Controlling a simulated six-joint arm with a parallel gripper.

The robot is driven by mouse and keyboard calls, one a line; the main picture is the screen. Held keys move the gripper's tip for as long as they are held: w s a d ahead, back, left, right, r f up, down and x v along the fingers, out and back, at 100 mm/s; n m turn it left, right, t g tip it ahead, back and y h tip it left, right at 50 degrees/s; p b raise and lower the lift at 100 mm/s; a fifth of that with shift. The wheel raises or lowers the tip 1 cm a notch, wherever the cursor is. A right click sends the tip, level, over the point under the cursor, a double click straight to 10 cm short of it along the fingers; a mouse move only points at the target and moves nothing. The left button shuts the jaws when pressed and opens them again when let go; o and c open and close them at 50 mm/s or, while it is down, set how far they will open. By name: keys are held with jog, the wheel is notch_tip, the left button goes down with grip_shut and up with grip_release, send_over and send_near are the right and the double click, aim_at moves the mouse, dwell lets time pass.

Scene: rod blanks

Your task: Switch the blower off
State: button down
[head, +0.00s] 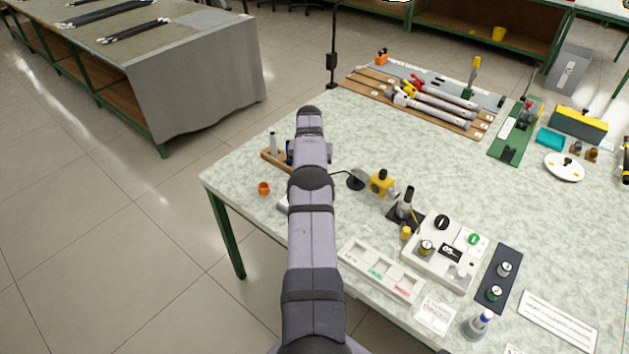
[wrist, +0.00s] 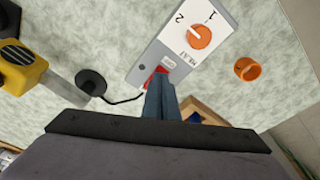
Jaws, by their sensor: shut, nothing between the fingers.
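A grey-white control box (wrist: 187,45) with an orange knob (wrist: 198,32), the marks 1 and 2, and a red switch (wrist: 155,78) lies below my gripper in the wrist view. In the head view a small part of the box (head: 282,204) shows beside my arm. My gripper (wrist: 160,84) is shut and empty, its fingertips over or at the red switch; contact cannot be told, and the fingers hide part of the switch. My arm hides the gripper in the head view. A yellow device with a silver nozzle (wrist: 22,68), possibly the blower, stands left, also in the head view (head: 380,183).
A black disc (wrist: 91,83) has a cable running toward the box. An orange cup (wrist: 247,69) stands right of the box. A wooden rack (wrist: 207,113) is close by the fingers, partly hidden. A microscope-like stand (head: 405,205) and white trays (head: 380,272) are farther right.

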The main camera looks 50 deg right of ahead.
notch_tip(320, 180, up, 7)
jog(key=p, duration=0.4)
dwell(0.4)
dwell(0.5)
jog(key=w+a+r+n, duration=0.2)
jog(key=w+a+r, duration=0.15)
jog(key=a, duration=0.75)
jog(key=w+a+r+n, duration=0.25)
jog(key=a+r, duration=0.25)
jog(key=a, duration=0.5)
jog(key=s+a+r+n, duration=0.1)
jog(key=s+a+n, duration=0.1)
jog(key=s+a, duration=0.35)
jog(key=s+a+n+y, duration=0.1)
jog(key=s+a, duration=0.1)
jog(key=a, duration=0.6)
jog(key=s+a+r+n, duration=0.1)
jog(key=s+a+n, duration=0.1)
jog(key=s+a, duration=0.35)
jog(key=s+a+f+n+g, duration=0.1)
jog(key=s+a+f+n, duration=0.15)
jog(key=s+a, duration=0.8)
notch_tip(320, 180, down, 17)
jog(key=s+d+b, duration=0.1)
jog(key=b, duration=1.6)
jog(key=shift+d+y, duration=0.25)
jog(key=shift+y, duration=0.05)
